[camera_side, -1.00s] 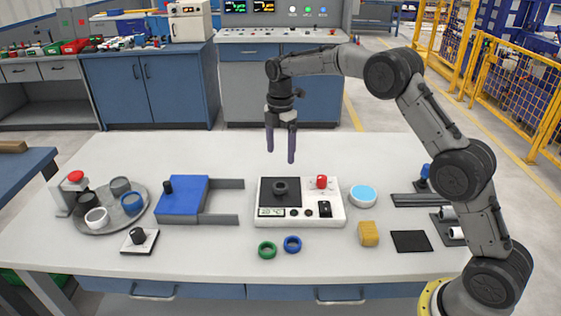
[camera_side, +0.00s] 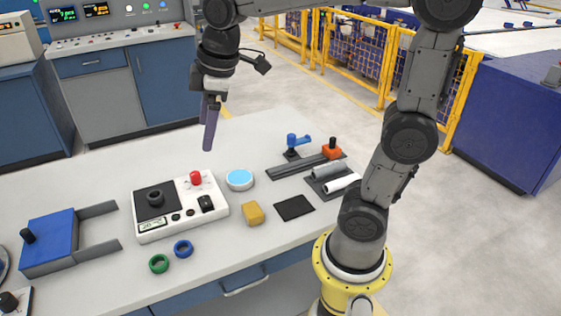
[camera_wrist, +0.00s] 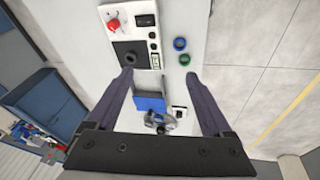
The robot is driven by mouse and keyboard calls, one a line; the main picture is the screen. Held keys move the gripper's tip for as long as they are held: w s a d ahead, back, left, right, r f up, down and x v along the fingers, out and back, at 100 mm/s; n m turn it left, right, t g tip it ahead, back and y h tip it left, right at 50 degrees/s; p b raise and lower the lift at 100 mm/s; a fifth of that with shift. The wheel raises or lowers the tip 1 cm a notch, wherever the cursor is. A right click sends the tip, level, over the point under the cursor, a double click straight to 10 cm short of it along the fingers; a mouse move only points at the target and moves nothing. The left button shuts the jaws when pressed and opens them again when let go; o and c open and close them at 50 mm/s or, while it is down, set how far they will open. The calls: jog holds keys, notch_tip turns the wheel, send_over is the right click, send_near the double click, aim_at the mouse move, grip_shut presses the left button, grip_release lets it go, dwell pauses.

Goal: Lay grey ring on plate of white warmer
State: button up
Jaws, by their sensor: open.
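The white warmer (camera_side: 218,214) stands on the table with a square black plate (camera_side: 143,210) on its left part. A dark grey ring (camera_side: 155,198) lies flat on that plate. The wrist view also shows the warmer (camera_wrist: 139,20) and the ring (camera_wrist: 130,58) on its plate. My gripper (camera_side: 208,137) is raised above the table, apart from the ring, with its fingers pointing down. In the wrist view its fingers (camera_wrist: 158,80) are spread with nothing between them.
Blue (camera_side: 183,249) and green (camera_side: 158,264) rings lie in front of the warmer. A blue-topped round item (camera_side: 239,179), yellow block (camera_side: 253,213) and black pad (camera_side: 294,208) are to its right. A blue block with grey rails (camera_side: 50,243) is to its left. The warmer has a red knob (camera_side: 195,178).

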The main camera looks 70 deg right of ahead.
jog(key=s+f+m+t, duration=0.1)
jog(key=s+f+m, duration=0.1)
jog(key=s, duration=0.5)
jog(key=s+f+m+t, duration=0.1)
jog(key=s+f+m, duration=0.2)
jog(key=s+m, duration=0.2)
jog(key=s+a, duration=0.1)
jog(key=s, duration=0.2)
jog(key=shift+s, duration=0.15)
dwell(1.2)
